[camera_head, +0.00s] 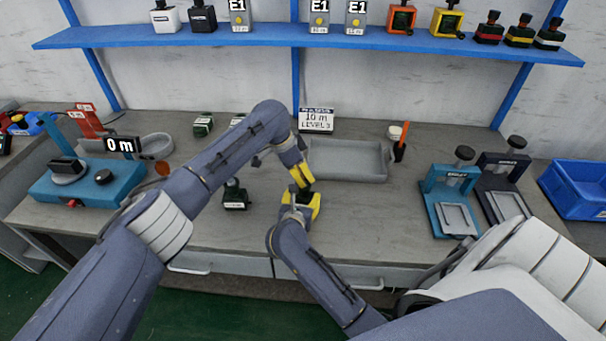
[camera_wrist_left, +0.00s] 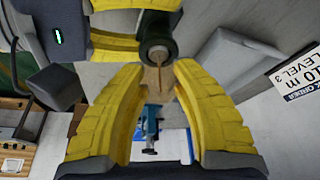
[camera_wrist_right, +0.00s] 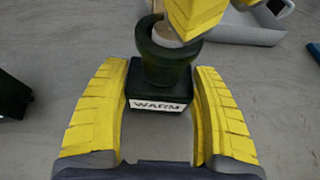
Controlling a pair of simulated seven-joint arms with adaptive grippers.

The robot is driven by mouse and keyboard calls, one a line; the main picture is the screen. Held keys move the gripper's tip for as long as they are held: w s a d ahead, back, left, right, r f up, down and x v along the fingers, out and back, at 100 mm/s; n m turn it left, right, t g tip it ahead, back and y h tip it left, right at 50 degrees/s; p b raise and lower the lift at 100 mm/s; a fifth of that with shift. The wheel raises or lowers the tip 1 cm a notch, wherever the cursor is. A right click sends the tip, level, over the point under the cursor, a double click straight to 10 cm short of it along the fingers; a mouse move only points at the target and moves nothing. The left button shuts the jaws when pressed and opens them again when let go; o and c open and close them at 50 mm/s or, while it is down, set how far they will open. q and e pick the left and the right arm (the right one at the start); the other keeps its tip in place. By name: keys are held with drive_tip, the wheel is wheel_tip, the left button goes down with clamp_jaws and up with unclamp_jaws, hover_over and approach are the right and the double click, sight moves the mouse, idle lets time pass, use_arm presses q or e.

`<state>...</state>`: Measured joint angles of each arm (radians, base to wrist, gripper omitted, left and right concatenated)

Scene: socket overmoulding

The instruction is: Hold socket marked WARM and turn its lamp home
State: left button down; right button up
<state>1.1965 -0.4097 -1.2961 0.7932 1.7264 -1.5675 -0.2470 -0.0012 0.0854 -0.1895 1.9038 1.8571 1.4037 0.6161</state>
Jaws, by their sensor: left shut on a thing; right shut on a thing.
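The socket marked WARM (camera_wrist_right: 158,103) has a dark square base with a white label and a dark green cup (camera_wrist_right: 163,65) on top. My right gripper (camera_wrist_right: 160,100) is shut on its base, one yellow finger on each side; it also shows in the head view (camera_head: 300,208). My left gripper (camera_head: 302,176) is above it, shut on the lamp. The lamp (camera_wrist_right: 166,34) shows as a tan piece at the cup's mouth, partly hidden by a left finger. In the left wrist view a thin tan part (camera_wrist_left: 158,78) lies between the fingertips. How deep the lamp sits cannot be told.
Another dark socket (camera_head: 235,196) stands on the bench to the left. A grey tray (camera_head: 347,175) and a sign reading 10 m, LEVEL 3 (camera_head: 316,119) are behind. Blue and dark presses (camera_head: 447,200) stand right, a teal device (camera_head: 85,183) left.

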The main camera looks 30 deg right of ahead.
use_arm(q)
drive_tip(key=shift+d+r, duration=0.15)
drive_tip(key=shift+r, duration=0.05)
use_arm(e)
drive_tip(key=shift+f, duration=0.25)
use_arm(q)
drive_tip(key=c, duration=1.4)
unclamp_jaws()
drive_tip(key=shift+c, duration=0.2)
drive_tip(key=o, duration=0.6)
drive_tip(key=shift+f, duration=0.1)
use_arm(e)
drive_tip(key=shift+r, duration=0.1)
use_arm(q)
drive_tip(key=v, duration=1.2)
use_arm(e)
drive_tip(key=shift+r, duration=0.1)
drive_tip(key=o, duration=1.4)
drive_tip(key=shift+s+a, duration=0.1)
